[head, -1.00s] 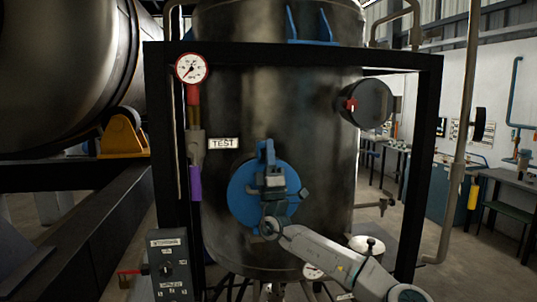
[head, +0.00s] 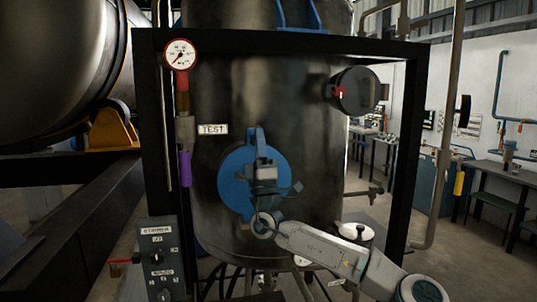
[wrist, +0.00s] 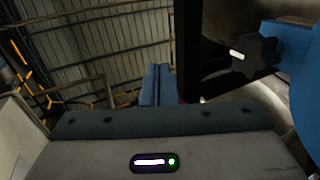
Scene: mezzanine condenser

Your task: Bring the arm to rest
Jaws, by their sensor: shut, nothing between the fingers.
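My arm reaches in from the lower right of the head view and bends upward at its wrist. My gripper (head: 256,134) points up in front of the round blue cover (head: 233,190) on the dark tank (head: 300,110). Its blue fingers are together, with nothing between them. In the wrist view the shut fingers (wrist: 157,70) stand upright beyond the grey gripper body, against the ceiling. A black star-shaped knob (wrist: 255,55) is to their right, beside a blue edge. The head view does not show whether the gripper touches the cover.
A black frame (head: 408,150) surrounds the tank. A pressure gauge (head: 180,54) is on its left, above a switch box (head: 158,255). A round black fitting (head: 358,90) sticks out at upper right. A pipe (head: 446,130) stands right of the frame, with open floor and benches beyond.

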